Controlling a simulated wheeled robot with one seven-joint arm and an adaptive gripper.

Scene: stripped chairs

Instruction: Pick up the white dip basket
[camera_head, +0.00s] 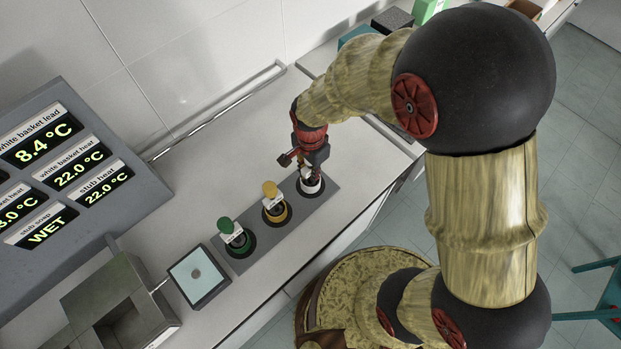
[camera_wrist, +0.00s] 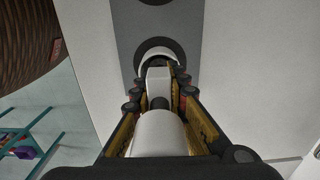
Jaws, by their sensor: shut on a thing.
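The white dip basket (camera_head: 310,186) stands in the right-hand hole of a grey strip (camera_head: 240,262) on the counter. My gripper (camera_head: 308,168) is above it, pointing down. In the wrist view the white basket (camera_wrist: 160,135) lies between the fingers of my gripper (camera_wrist: 160,100), and they are shut on its upper part. Its lower end is at the dark round hole in the strip, partly hidden by the fingers. I cannot tell whether it is lifted at all.
A yellow basket (camera_head: 274,207) and a green basket (camera_head: 236,241) stand in the same strip, left of the white one. A small tray (camera_head: 199,275) and a grey metal box (camera_head: 118,308) are further left. A display panel (camera_head: 60,160) stands behind. A rail (camera_head: 215,115) runs along the wall.

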